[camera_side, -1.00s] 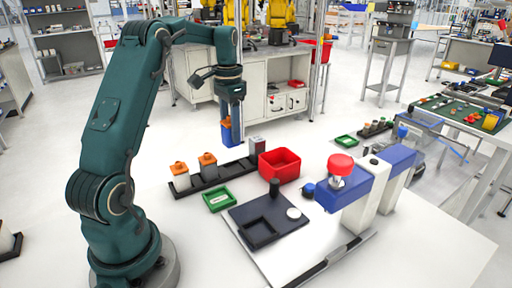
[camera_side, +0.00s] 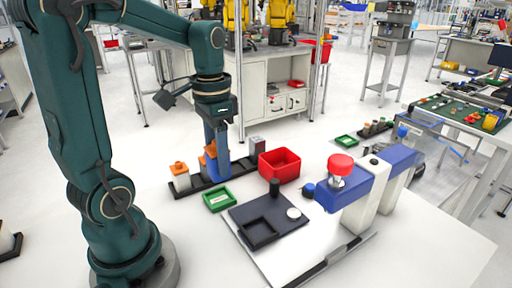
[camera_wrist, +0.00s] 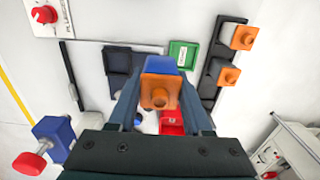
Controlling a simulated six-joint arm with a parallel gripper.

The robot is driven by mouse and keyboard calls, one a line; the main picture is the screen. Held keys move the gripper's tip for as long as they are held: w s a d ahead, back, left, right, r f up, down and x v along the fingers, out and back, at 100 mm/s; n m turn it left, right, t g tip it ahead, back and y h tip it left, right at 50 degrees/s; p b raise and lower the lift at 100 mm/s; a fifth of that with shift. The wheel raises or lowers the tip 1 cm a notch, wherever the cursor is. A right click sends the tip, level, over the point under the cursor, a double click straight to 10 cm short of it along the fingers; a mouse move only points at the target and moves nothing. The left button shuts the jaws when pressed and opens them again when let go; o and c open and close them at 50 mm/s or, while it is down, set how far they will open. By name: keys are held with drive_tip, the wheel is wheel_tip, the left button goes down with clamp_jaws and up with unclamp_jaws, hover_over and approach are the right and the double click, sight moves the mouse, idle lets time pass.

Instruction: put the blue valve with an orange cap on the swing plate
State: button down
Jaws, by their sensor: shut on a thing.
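My gripper (camera_wrist: 160,102) is shut on the blue valve (camera_wrist: 167,66), whose orange cap (camera_wrist: 158,92) faces the wrist camera between the fingers. In the side view the blue valve (camera_side: 223,165) hangs low at the dark rack. Whether it touches the rack cannot be told. The dark swing plate (camera_side: 284,223), with a square pocket, lies to the right and nearer the side camera. It also shows behind the fingers in the wrist view (camera_wrist: 117,61). The pocket appears empty.
The dark rack (camera_side: 195,188) carries white valves with orange caps (camera_wrist: 236,37). A green tray (camera_side: 218,199) and a red bin (camera_side: 280,165) stand near it. A blue and white fixture with a red knob (camera_side: 341,164) stands right of the plate. The front right tabletop is clear.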

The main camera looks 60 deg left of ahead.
drive_tip(key=w+d+f, duration=0.1)
drive_tip(key=d+f, duration=0.1)
drive_tip(key=d, duration=0.1)
drive_tip(key=w+d+f, duration=0.1)
drive_tip(key=d+f, duration=0.1)
drive_tip(key=d, duration=0.1)
drive_tip(key=w+d+f, duration=0.1)
drive_tip(key=d+f, duration=0.1)
drive_tip(key=d, duration=0.1)
drive_tip(key=shift+w+d+f, duration=0.1)
drive_tip(key=shift+w, duration=0.3)
drive_tip(key=shift+f, duration=1.9)
drive_tip(key=shift+f, duration=0.1)
drive_tip(key=shift+c, duration=1.6)
unclamp_jaws()
wheel_tip(320, 180, up, 12)
drive_tip(key=s+t, duration=0.5)
drive_tip(key=s, duration=0.2)
drive_tip(key=shift+s+d+t, duration=0.2)
drive_tip(key=shift+s+t, duration=0.1)
drive_tip(key=shift+s, duration=0.05)
